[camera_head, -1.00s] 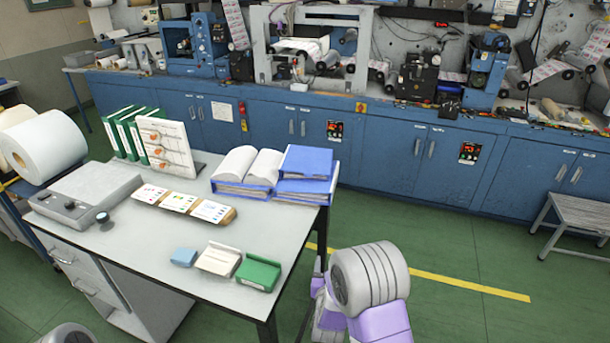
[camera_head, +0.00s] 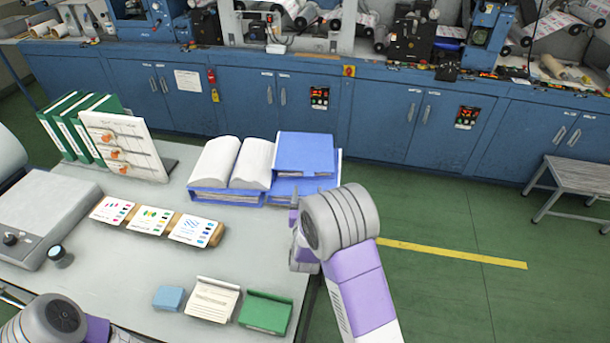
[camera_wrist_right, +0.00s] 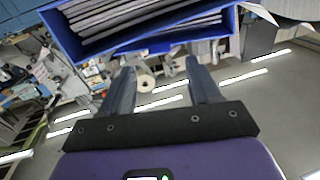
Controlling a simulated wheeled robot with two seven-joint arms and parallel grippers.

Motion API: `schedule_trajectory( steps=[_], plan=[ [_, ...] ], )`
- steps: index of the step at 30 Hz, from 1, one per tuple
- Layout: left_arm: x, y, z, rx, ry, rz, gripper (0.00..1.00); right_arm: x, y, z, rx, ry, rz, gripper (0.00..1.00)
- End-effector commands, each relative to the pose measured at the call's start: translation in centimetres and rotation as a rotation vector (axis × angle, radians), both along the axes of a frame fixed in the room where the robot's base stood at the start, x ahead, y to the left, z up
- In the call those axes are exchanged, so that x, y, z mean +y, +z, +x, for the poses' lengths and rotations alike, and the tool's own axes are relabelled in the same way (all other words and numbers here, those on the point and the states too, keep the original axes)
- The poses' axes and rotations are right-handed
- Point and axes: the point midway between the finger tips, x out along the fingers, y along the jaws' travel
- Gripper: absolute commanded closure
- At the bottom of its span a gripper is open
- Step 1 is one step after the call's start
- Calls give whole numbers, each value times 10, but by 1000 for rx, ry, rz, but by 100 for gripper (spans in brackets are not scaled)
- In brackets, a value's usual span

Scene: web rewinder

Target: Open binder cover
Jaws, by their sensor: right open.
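A closed blue binder (camera_head: 304,153) lies on another blue binder (camera_head: 282,187) at the right edge of the grey table, beside an open blue binder (camera_head: 229,198) with white pages showing. In the right wrist view a blue binder (camera_wrist_right: 228,45) spans the top, its page edges facing the camera. My right gripper (camera_wrist_right: 160,63) is open, its two fingers pointing toward that binder with nothing between them. In the head view my right arm largely hides this gripper at the table's right edge, just below the binders. My left gripper is not in view.
Colour cards on a wooden strip (camera_head: 217,238), a blue block (camera_head: 168,298), a cream holder (camera_head: 211,300) and a green box (camera_head: 266,313) lie on the table. Green binders (camera_head: 72,128) and a display board (camera_head: 128,147) stand behind.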

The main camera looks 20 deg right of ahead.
Motion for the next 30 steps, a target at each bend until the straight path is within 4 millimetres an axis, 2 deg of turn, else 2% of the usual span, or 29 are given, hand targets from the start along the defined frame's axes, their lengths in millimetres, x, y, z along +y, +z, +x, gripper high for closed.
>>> schedule_trajectory(
  steps=[6, 10, 15, 22, 23, 30],
  plan=[
    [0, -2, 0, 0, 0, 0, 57, -16, 0, 32, -1, -1, -2, 38],
    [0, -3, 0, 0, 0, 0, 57, -23, -1, 45, 0, -1, -1, 38],
    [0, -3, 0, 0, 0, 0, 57, -26, 0, 53, 0, 0, -1, 38],
    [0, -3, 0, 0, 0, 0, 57, -27, 0, 53, 1, 1, 0, 38],
    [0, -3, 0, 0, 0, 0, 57, -26, 0, 54, 1, 1, 0, 40],
    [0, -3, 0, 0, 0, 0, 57, -26, 0, 53, 0, 1, -1, 77]
  ],
)
